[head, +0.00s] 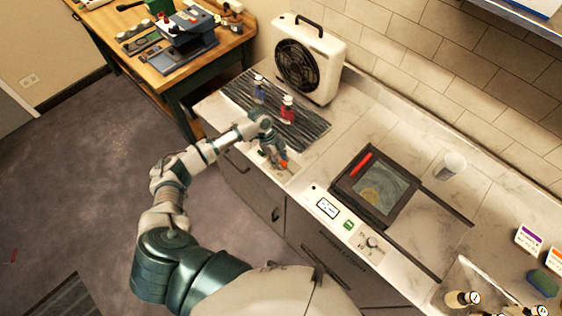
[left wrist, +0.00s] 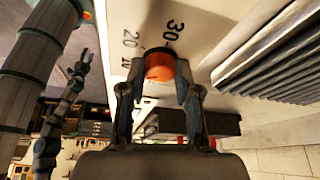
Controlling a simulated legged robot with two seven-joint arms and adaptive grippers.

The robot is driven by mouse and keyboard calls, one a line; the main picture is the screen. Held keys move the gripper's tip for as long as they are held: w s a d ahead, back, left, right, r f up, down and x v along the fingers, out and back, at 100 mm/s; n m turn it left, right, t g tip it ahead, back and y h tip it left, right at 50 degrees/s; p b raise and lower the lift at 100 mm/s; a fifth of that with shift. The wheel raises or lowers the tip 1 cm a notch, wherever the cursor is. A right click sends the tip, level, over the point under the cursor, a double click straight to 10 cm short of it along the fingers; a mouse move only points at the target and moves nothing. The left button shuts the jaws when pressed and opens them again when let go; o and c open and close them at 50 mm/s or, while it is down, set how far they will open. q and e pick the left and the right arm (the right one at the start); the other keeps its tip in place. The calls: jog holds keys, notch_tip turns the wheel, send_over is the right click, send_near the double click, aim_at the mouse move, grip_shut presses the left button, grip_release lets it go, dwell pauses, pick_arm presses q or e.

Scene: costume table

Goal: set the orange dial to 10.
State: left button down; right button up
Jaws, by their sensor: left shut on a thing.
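The orange dial (left wrist: 159,66) sits on a pale panel with printed numbers; 30 and 20 read clearly and a partly hidden number lies nearer the gripper. My left gripper (left wrist: 157,88) has its two fingers around the dial, one on each side, shut on it. In the head view the left gripper (head: 275,152) reaches down to the orange dial (head: 284,163) at the counter's front edge. The dial's pointer cannot be made out. A jointed arm with a small forked end shows at the left of the wrist view; its finger state is unclear.
A ribbed dark mat (head: 268,92) with blue and red figures (head: 288,109) lies behind the gripper, near a white fan (head: 308,60). To the right are a dark framed tray (head: 402,207), a small knob (head: 372,241) and a white cup (head: 450,165).

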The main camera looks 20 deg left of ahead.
pick_arm(q)
jog(key=shift+w+m, duration=0.15)
jog(key=shift+m, duration=0.55)
jog(key=c, duration=0.8)
grip_release()
jog(key=shift+g, duration=0.3)
jog(key=shift+a, duration=0.1)
jog(key=v, duration=1.2)
jog(key=shift+f, duration=0.1)
